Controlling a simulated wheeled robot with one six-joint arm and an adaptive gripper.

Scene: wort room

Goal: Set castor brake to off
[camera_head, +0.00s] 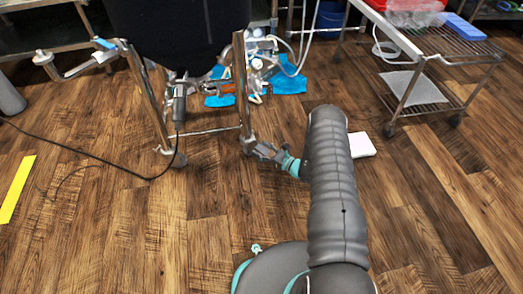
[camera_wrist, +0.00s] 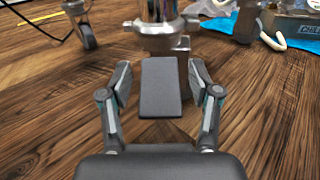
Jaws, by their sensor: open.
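The castor (camera_head: 249,144) sits at the foot of the kettle's right front steel leg, and it shows at the top middle of the wrist view (camera_wrist: 166,43). A flat dark grey tab (camera_wrist: 160,88), apparently the castor brake, extends from it towards the wrist camera. My gripper (camera_head: 264,151) is low over the floor beside this castor. In the wrist view my gripper (camera_wrist: 159,68) is open, one finger on each side of the tab, with gaps showing on both sides. Whether the tab is up or down is hard to tell.
A large dark kettle (camera_head: 178,32) stands on steel legs above. Another castor (camera_head: 178,160) stands to the left, with a black cable (camera_head: 105,165) on the floor. A wire-shelf trolley (camera_head: 425,92) stands at right, and a white pad (camera_head: 361,145) lies behind my arm.

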